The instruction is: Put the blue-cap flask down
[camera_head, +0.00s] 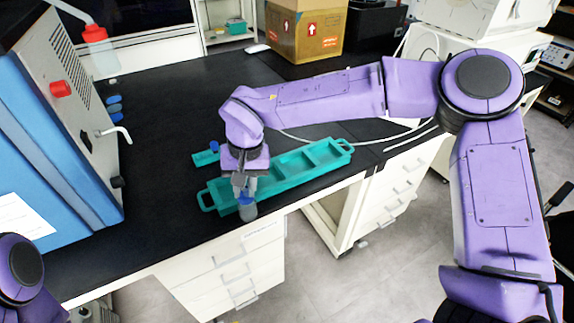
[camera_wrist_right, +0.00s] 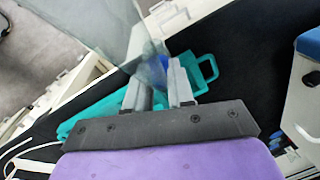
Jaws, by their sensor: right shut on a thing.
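The blue-cap flask (camera_head: 248,211) is in my right gripper (camera_head: 244,188), which points down near the left end of a teal tray (camera_head: 209,199). The flask's blue cap shows between the fingers, with the greyish body below. I cannot tell whether the flask touches anything. In the right wrist view the fingers of my right gripper (camera_wrist_right: 160,85) are shut around the blue cap (camera_wrist_right: 156,55), and the translucent body of the flask (camera_wrist_right: 110,28) spreads beyond them. My left gripper is out of view; only part of my left arm shows at lower left.
A small teal holder (camera_head: 203,159) with a blue-topped item (camera_head: 213,146) stands behind the tray. A blue and grey machine (camera_head: 70,120) fills the left. A cardboard box (camera_head: 305,32) stands at the back. The black bench (camera_head: 165,170) is clear between machine and tray.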

